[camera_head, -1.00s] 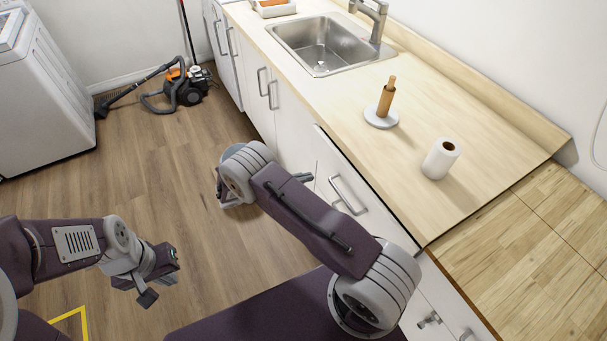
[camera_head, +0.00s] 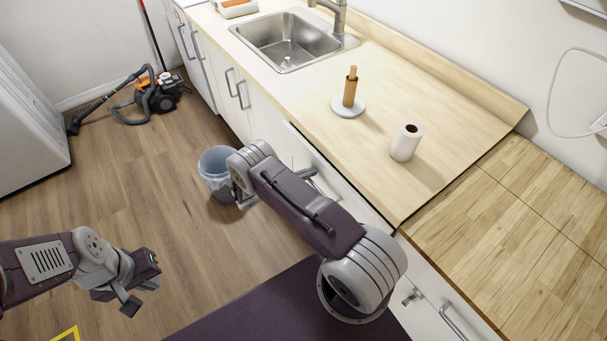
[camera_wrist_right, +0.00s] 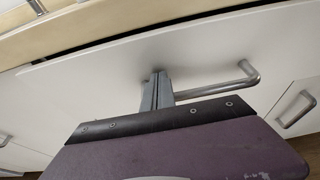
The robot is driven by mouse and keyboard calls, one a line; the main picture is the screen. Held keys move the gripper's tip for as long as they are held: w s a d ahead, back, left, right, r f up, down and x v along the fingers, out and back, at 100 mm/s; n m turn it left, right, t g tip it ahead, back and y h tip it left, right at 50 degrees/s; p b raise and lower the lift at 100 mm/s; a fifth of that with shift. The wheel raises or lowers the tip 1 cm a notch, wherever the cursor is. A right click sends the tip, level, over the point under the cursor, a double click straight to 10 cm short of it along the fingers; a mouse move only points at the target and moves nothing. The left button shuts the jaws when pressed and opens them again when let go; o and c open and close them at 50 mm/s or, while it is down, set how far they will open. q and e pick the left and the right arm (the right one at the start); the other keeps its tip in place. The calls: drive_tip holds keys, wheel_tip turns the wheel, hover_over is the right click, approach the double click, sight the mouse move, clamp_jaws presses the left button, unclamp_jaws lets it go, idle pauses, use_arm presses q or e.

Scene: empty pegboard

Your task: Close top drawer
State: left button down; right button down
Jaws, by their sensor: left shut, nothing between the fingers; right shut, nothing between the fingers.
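The top drawer's white front (camera_wrist_right: 205,50) fills much of the right wrist view, with a grey bar handle (camera_wrist_right: 225,85) on it. A dark gap shows between its upper edge and the counter. In the head view the drawer front (camera_head: 352,196) is partly hidden behind my right arm. My right gripper (camera_wrist_right: 157,78) is shut and empty, its tips at or very near the drawer front beside the handle's left end; contact cannot be told. In the head view it shows near the drawer (camera_head: 309,172). My left gripper (camera_head: 143,282) is shut and empty above the floor, far from the drawer.
The wooden counter (camera_head: 330,130) holds a sink (camera_head: 290,42), a paper roll (camera_head: 406,142) and a holder (camera_head: 349,92). A grey bin (camera_head: 215,170) stands on the floor beside my right arm. A vacuum cleaner (camera_head: 158,95) is farther back. The floor at left is mostly clear.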

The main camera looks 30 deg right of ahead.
sight(318, 167)
drive_tip(key=shift+s+d, duration=0.1)
drive_tip(key=shift+d, duration=0.05)
drive_tip(key=d, duration=0.4)
drive_tip(key=shift+w+d, duration=0.2)
drive_tip(key=shift+r, duration=0.1)
drive_tip(key=shift+r, duration=0.1)
